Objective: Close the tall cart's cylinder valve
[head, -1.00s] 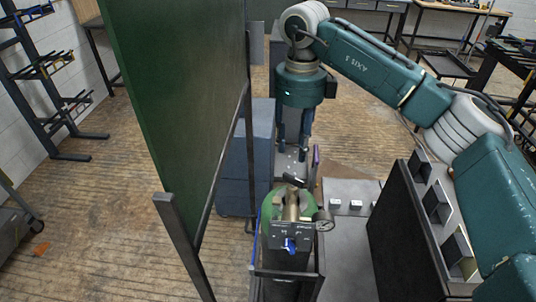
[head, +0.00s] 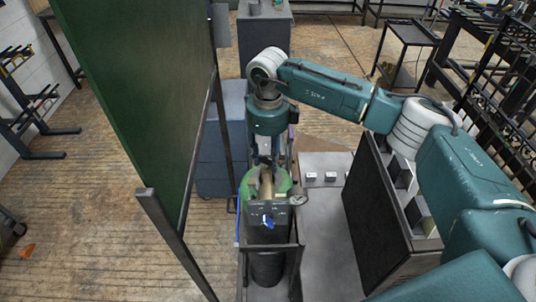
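The cylinder (head: 266,268) stands upright in a dark-framed cart (head: 240,262), with a green shoulder at its top. A brass valve body (head: 266,186) rises from the shoulder, behind a dark plate (head: 267,222) with a blue part on its front. A round gauge (head: 298,199) sits at its right. My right gripper (head: 265,163) points down right at the top of the valve. Its fingertips overlap the valve top in this view; whether they touch it, and how far apart they are, I cannot tell. The valve handle is hidden there. My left gripper is out of view.
A tall green panel (head: 150,90) on a dark metal frame stands close to the cart's left. A grey bench top (head: 325,220) with small switch boxes and a black upright panel (head: 372,215) is at the right. Blue drawers (head: 220,150) stand behind.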

